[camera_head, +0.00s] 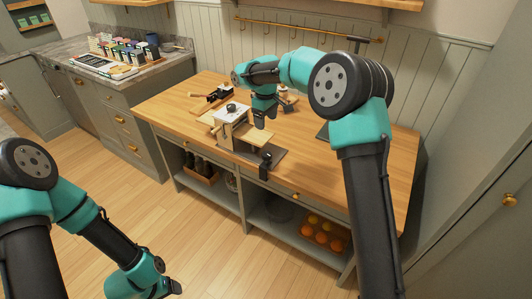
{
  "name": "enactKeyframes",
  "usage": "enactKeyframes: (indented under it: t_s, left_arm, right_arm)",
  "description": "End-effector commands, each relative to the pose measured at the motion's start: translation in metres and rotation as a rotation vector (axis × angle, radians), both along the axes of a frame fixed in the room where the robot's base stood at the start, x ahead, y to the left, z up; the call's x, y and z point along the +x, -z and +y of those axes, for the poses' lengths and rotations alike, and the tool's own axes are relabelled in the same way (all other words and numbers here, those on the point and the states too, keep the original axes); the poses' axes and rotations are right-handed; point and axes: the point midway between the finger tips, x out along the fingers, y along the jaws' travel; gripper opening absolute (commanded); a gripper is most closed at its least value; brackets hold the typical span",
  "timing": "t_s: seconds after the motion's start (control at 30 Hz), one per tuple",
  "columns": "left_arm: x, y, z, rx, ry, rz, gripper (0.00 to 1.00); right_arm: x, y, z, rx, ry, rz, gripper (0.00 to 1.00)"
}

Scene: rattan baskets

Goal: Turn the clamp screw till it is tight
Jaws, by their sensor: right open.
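A black clamp (265,166) sits at the table's front edge, by the dark grey plate (272,157) under a pale boxy device (228,127). A round dark knob (231,107) tops the device. The screw itself is too small to make out. My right gripper (260,121) is open, pointing down just right of the device, above and behind the clamp and apart from it. My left gripper (174,288) is low at the bottom of the view, over the floor in front of the table; its jaws are too small to read.
The wooden table (370,150) is mostly clear on its right. A small wooden-handled tool (215,96) lies behind the device on the left. My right arm hides part of the table. A shelf below holds a tray of orange items (325,232). A counter (160,67) stands at the left.

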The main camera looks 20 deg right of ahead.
Motion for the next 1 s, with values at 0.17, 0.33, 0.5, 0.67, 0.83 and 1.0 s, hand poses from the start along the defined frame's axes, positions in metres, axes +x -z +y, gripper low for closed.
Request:
enactKeyframes:
  t_s: [0.17, 0.33, 0.5, 0.67, 0.83, 1.0]
  left_arm:
    - [0.0, 0.0, 0.0, 0.0, 0.0, 0.0, 0.69]
    - [0.0, 0.0, 0.0, 0.0, 0.0, 0.0, 0.69]
    - [0.0, 0.0, 0.0, 0.0, 0.0, 0.0, 0.69]
    - [0.0, 0.0, 0.0, 0.0, 0.0, 0.0, 0.69]
    - [0.0, 0.0, 0.0, 0.0, 0.0, 0.0, 0.69]
    - [0.0, 0.0, 0.0, 0.0, 0.0, 0.0, 0.69]
  right_arm:
    - [0.0, 0.028, 0.0, 0.0, 0.0, 0.003, 0.69]
    - [-0.001, 0.057, 0.0, 0.0, 0.0, 0.004, 0.69]
    - [-0.001, 0.086, 0.0, 0.0, 0.0, 0.004, 0.69]
    - [-0.001, 0.113, -0.001, 0.001, 0.0, 0.003, 0.69]
    - [-0.001, 0.14, 0.0, 0.0, -0.001, 0.003, 0.69]
    - [-0.001, 0.156, 0.0, 0.001, 0.001, 0.002, 0.69]
